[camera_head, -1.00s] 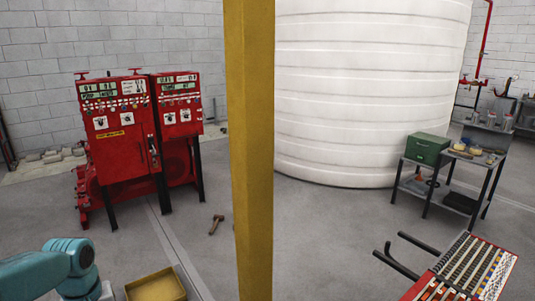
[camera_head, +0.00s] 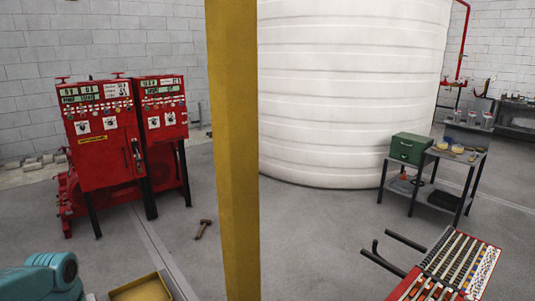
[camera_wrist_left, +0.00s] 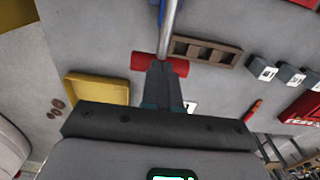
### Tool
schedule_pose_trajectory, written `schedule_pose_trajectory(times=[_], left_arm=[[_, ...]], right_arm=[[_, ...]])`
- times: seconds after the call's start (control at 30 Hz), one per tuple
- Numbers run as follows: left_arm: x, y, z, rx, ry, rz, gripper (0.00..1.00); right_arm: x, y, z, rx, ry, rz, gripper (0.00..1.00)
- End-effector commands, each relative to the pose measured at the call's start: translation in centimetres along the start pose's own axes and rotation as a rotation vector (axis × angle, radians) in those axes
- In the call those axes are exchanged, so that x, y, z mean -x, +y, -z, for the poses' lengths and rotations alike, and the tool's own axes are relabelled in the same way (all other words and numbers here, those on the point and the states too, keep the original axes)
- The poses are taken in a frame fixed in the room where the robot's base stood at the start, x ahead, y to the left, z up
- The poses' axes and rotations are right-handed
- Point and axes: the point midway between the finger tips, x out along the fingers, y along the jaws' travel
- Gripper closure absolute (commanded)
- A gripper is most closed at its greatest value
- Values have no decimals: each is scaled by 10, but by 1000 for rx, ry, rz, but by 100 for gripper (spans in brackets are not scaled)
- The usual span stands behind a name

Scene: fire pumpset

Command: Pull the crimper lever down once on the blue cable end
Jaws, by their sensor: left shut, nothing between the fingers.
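In the left wrist view my left gripper (camera_wrist_left: 166,72) is shut and its fingers hold nothing. A silver rod (camera_wrist_left: 172,30) with a red crosspiece (camera_wrist_left: 144,61) lies just beyond the fingertips and partly behind them. It may be the crimper lever, but I cannot be sure, nor whether the fingers touch it. I cannot pick out the blue cable end in either view. In the head view only my teal left arm shows at lower left; its gripper is out of the picture. My right gripper is in neither view.
A yellow post (camera_head: 233,150) stands close in front. A red pump control cabinet (camera_head: 105,145) is at left, a hammer (camera_head: 203,229) on the floor. A yellow tray (camera_head: 142,288) is low left. A white tank (camera_head: 350,90) stands behind; a grey workbench (camera_head: 440,175) and parts rack (camera_head: 462,262) are right.

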Motion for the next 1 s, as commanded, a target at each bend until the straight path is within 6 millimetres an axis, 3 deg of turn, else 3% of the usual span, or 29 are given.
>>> schedule_pose_trajectory(times=[0.33, 1.0], left_arm=[[-24, 0, 1, 0, -1, 2, 100], [49, 0, 2, 0, 2, 0, 100]], right_arm=[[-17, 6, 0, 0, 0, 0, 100], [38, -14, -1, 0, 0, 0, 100]])
